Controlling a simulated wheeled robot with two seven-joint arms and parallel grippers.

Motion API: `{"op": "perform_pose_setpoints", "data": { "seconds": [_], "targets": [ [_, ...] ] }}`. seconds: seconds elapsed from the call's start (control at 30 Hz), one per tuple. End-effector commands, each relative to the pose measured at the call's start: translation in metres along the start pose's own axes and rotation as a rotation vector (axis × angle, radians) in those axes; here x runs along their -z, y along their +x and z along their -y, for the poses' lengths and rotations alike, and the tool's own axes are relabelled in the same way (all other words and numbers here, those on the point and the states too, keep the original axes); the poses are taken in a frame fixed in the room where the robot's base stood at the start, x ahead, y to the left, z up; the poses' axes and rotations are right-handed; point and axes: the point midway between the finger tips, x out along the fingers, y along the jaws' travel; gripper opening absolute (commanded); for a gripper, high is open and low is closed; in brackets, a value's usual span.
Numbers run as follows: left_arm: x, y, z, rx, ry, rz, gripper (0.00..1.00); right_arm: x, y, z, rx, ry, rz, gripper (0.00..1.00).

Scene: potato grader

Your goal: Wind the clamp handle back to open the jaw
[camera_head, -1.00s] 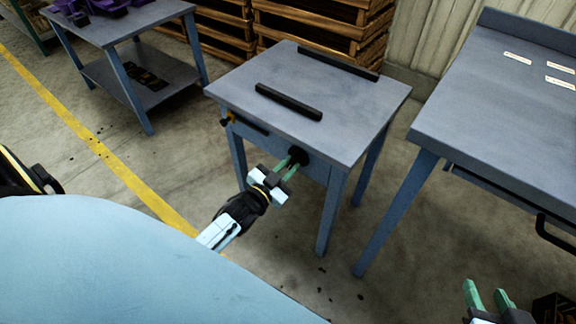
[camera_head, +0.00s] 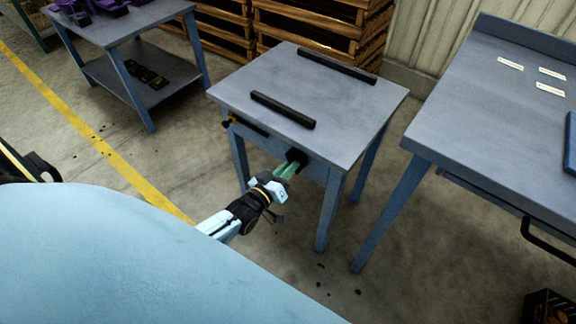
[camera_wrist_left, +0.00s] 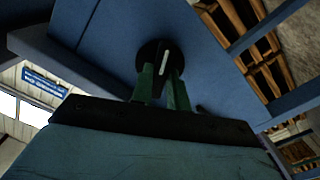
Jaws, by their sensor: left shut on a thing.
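The clamp is on a small blue-grey table (camera_head: 235,91). Its two black jaw bars lie on the top, the front bar (camera_head: 283,110) and the back bar (camera_head: 337,66), with a wide gap between them. The round black clamp handle (camera_head: 297,155) sits on the table's front side. My left gripper (camera_head: 287,169) is shut on the handle with its green fingers. In the left wrist view the handle (camera_wrist_left: 153,53) shows a white mark, with the green fingers (camera_wrist_left: 161,85) on either side of its lower part. My right gripper is out of view.
A grey workbench (camera_head: 470,110) with white labels stands at the right. A shelf table (camera_head: 130,27) with purple items stands at the back left, and wooden pallets (camera_head: 320,40) are behind. A dark crate (camera_head: 548,306) is at the lower right. The clamp table's top is otherwise clear.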

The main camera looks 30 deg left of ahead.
Motion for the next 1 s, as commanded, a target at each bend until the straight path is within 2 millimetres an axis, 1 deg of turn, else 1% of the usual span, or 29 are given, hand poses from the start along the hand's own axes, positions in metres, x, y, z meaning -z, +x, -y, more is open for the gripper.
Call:
{"op": "perform_pose_setpoints", "data": {
  "seconds": [0.27, 0.57, 0.67, 0.8, 1.0],
  "targets": [
    [0.000, 0.000, 0.000, -0.001, -0.263, 0.001, 0.00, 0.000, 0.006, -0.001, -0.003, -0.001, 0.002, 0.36],
    [0.000, 0.000, 0.000, -0.001, -0.548, 0.001, 0.00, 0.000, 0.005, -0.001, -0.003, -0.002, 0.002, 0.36],
    [-0.001, 0.000, 0.000, 0.000, -0.639, 0.001, 0.00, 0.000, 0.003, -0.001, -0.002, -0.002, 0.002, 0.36],
    [-0.001, 0.000, 0.000, 0.000, -0.759, 0.001, 0.00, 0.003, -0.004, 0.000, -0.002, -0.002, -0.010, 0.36],
    [-0.001, 0.000, 0.000, 0.001, -0.893, 0.001, 0.00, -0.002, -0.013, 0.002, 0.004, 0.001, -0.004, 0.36]
  ]
}}
